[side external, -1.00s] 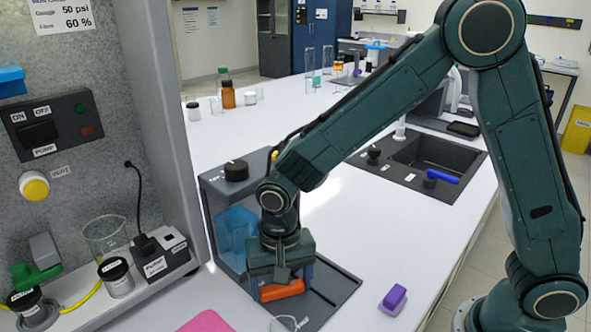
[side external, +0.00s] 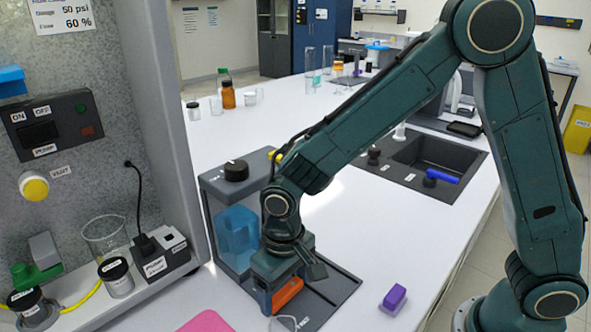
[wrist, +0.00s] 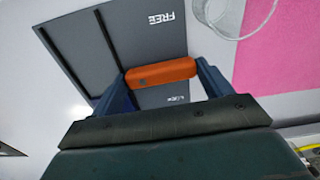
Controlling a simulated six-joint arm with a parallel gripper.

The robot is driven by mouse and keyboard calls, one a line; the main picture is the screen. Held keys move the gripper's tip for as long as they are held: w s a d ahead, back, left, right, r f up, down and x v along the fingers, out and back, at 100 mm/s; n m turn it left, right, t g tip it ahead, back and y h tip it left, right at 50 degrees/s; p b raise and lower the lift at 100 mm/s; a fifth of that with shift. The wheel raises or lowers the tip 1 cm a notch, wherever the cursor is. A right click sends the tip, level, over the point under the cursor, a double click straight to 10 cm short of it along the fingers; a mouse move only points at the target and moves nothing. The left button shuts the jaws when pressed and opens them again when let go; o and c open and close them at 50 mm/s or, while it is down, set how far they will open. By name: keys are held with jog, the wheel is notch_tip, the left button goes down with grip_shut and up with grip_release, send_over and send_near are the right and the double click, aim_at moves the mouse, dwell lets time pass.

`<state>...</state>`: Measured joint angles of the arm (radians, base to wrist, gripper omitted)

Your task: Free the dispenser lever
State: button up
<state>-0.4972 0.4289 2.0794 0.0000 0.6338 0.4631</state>
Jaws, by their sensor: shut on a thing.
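The dispenser (side external: 207,215) is a dark grey unit with a clear blue tank (side external: 236,238) and a flat grey base plate (side external: 338,287). Its orange lever (side external: 288,292) is a short bar low over the plate. My gripper (wrist: 163,76) is shut on the lever, with one blue finger at each end of the bar in the wrist view. The word FREE (wrist: 166,20) is printed on the plate, apart from the bar. A second small label (wrist: 178,98) beside the bar is partly hidden and hard to read. My gripper hides part of the lever in the side view.
A pink mat (side external: 207,322) and a clear glass rim (wrist: 228,36) lie close in front of the dispenser. A purple block (side external: 394,298) is on the bench to the right. The pump panel with beaker (side external: 105,235) stands left. A sink (side external: 433,160) is behind; the bench between is clear.

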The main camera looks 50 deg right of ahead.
jog(key=n, duration=0.2)
jog(key=s+n, duration=0.1)
jog(key=n, duration=0.2)
jog(key=shift+d+n, duration=0.15)
jog(key=shift+n, duration=0.15)
dwell(0.4)
jog(key=o, duration=1)
